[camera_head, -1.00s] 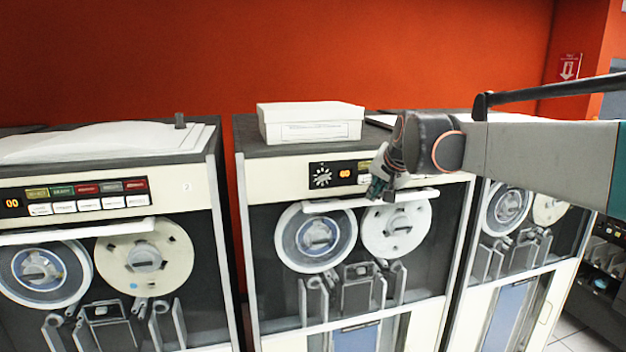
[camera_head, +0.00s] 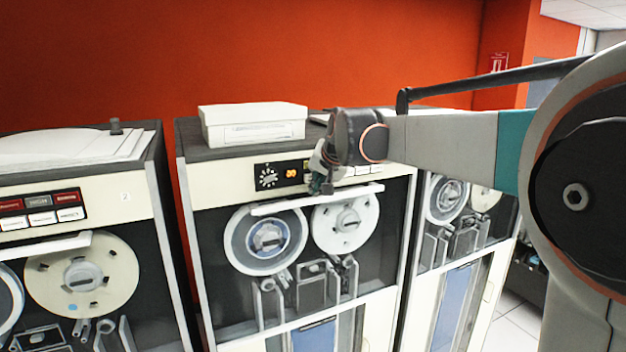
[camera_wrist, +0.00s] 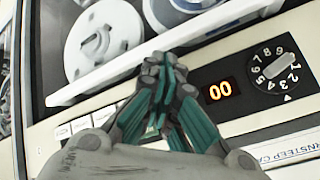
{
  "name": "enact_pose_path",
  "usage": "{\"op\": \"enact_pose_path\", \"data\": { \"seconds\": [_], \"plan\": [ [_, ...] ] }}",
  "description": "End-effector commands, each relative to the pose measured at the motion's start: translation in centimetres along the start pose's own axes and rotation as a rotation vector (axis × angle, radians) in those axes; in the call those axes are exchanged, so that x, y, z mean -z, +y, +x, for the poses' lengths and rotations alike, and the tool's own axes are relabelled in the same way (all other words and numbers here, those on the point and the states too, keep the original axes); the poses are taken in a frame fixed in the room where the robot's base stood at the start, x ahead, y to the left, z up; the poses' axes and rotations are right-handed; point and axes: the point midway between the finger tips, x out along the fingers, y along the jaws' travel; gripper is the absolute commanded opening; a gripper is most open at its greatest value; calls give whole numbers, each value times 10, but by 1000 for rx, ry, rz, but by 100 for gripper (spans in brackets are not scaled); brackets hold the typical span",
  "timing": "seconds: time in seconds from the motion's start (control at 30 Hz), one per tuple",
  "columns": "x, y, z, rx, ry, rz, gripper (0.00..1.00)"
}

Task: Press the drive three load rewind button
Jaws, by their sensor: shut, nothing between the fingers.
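The middle tape drive (camera_head: 225,170) has a cream control panel with a dial (camera_head: 268,177) and an orange 00 display (camera_head: 291,173). My gripper (camera_head: 320,184) is in front of this panel, just right of the display, with its fingers shut and empty. In the wrist view my gripper (camera_wrist: 160,65) shows fingertips together, with the display (camera_wrist: 220,90) and dial (camera_wrist: 275,70) to the right. White buttons (camera_wrist: 80,122) show to the left of the fingers, partly hidden by the gripper. Their labels cannot be read, nor can a drive number. Contact with a button cannot be told.
A light ledge (camera_head: 318,199) runs below the middle panel, above the tape reels (camera_head: 265,240). Another drive (camera_head: 447,200) stands at right, partly behind my arm. A white box (camera_head: 254,123) lies on the middle drive.

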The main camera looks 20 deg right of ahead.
Motion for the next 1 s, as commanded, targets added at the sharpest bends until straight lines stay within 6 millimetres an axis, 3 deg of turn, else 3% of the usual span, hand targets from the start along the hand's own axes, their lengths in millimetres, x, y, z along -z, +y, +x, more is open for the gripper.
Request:
{"op": "enact_pose_path", "data": {
  "seconds": [1.0],
  "plan": [
    [4, -4, 5, 0, 0, 0, 0]
  ]
}}
